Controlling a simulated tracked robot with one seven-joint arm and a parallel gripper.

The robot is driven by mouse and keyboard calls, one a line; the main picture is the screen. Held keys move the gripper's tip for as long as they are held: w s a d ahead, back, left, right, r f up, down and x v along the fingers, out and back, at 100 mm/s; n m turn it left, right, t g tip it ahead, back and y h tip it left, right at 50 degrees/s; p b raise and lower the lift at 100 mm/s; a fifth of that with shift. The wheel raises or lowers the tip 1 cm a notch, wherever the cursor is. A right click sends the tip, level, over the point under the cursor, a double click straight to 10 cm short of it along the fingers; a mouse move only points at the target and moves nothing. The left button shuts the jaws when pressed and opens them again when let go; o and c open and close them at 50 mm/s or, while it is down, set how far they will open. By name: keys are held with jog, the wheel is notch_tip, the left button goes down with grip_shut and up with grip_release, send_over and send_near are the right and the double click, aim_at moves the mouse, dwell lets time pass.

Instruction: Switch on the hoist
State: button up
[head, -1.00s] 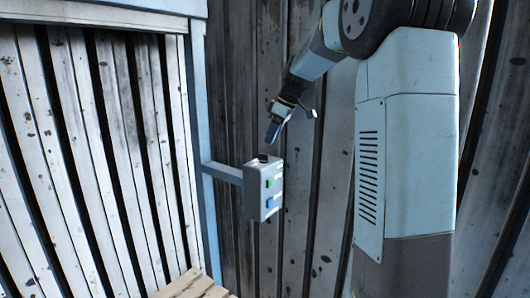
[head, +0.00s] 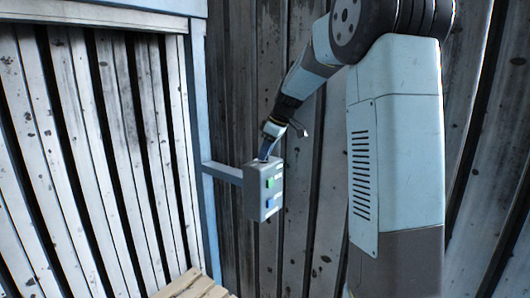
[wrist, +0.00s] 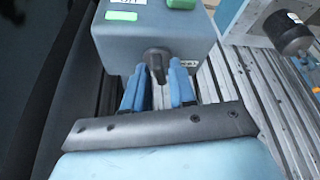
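A grey control box (head: 262,192) is mounted at the end of a bracket in the head view. A green button (head: 270,183) and a blue button (head: 269,203) are on its face. My gripper (head: 264,155) points down at the top of the box. In the wrist view, a dark lever or knob (wrist: 157,66) sticks out from the box (wrist: 135,40). The blue fingertips of my gripper (wrist: 158,72) stand on either side of it, apart, with small gaps visible. In the head view the lever is hidden by the fingers.
A pale bracket arm (head: 222,172) joins the box to a blue post (head: 205,150). A slatted shutter (head: 90,150) stands at left, and corrugated wall panels (head: 235,90) are behind. Wooden boards (head: 195,285) lie at the bottom.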

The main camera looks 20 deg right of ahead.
grip_shut()
jog(key=shift+s+a+m+t+h, duration=0.1)
jog(key=shift+m+t+h, duration=0.4)
jog(key=shift+m, duration=1.3)
jog(key=shift+o, duration=1.4)
grip_release()
jog(key=v, duration=1.3)
jog(key=shift+r, duration=0.3)
jog(key=shift+s, duration=0.1)
